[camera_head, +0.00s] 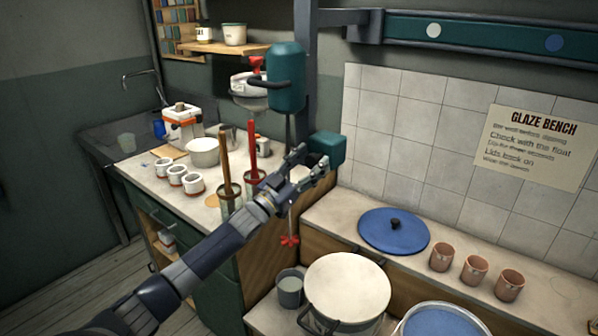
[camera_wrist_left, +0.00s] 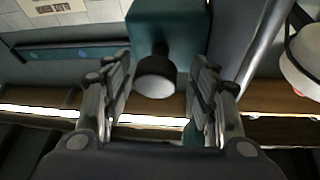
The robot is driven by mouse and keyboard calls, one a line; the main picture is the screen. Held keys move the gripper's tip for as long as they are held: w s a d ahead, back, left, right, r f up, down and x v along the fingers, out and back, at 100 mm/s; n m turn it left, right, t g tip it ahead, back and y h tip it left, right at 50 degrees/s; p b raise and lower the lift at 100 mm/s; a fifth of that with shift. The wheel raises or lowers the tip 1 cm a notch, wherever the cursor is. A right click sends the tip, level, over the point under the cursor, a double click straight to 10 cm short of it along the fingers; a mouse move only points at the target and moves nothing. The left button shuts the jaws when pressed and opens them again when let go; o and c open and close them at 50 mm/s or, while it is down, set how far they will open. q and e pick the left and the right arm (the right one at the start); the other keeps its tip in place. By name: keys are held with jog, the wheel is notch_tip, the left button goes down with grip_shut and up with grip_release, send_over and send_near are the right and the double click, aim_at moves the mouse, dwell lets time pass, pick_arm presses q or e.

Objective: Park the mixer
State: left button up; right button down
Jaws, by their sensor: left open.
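The mixer is a teal motor body (camera_head: 286,76) with a dark handle, beside the grey upright column (camera_head: 306,100). Its thin shaft runs down behind my left gripper to a red propeller (camera_head: 290,240), which hangs in the air near the counter edge. A teal box (camera_head: 327,147) is on the column below the motor. In the left wrist view this teal box (camera_wrist_left: 166,28) carries a dark round knob (camera_wrist_left: 154,77) with a pale end. My left gripper (camera_head: 313,160) is open, its fingers on either side of the knob; contact cannot be told. My right gripper is not in view.
Below the propeller are a grey bucket (camera_head: 290,288) and a large pale-topped pot (camera_head: 347,286). A blue lid (camera_head: 393,230) and clay cups (camera_head: 476,269) stand on the right bench. Tool jars (camera_head: 231,197), white cups (camera_head: 176,174) and a bowl (camera_head: 203,152) crowd the left counter.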

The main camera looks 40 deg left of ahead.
pick_arm(q)
jog(key=v, duration=1.1)
jog(key=shift+s+a+f, duration=0.15)
jog(key=shift+s+a, duration=0.1)
jog(key=shift+s, duration=0.05)
jog(key=shift+f, duration=0.1)
